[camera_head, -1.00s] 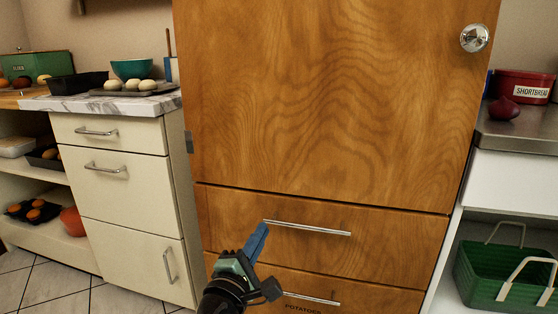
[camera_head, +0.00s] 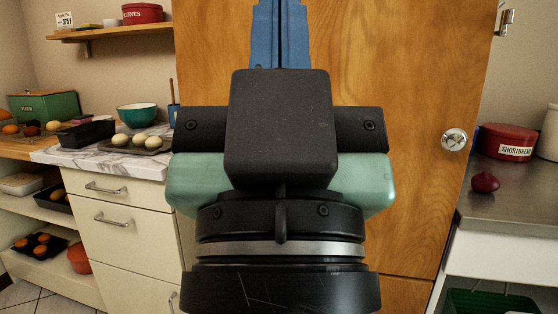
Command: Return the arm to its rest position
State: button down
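My gripper (camera_head: 280,22) fills the middle of the head view, raised and close to the camera. Its blue fingers point up and lie side by side with only a thin dark line between them. Their upper ends reach the top edge of the picture. Nothing shows between the fingers.
To the left, a marble-topped counter (camera_head: 75,158) holds a teal bowl (camera_head: 137,115) and a tray with pale round items (camera_head: 137,147). To the right, a metal counter (camera_head: 520,200) carries a red tin (camera_head: 505,142) and a red onion-like object (camera_head: 485,181).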

notch_tip(320, 180, up, 31)
jog(key=p, duration=2.9)
jog(key=shift+r, duration=0.15)
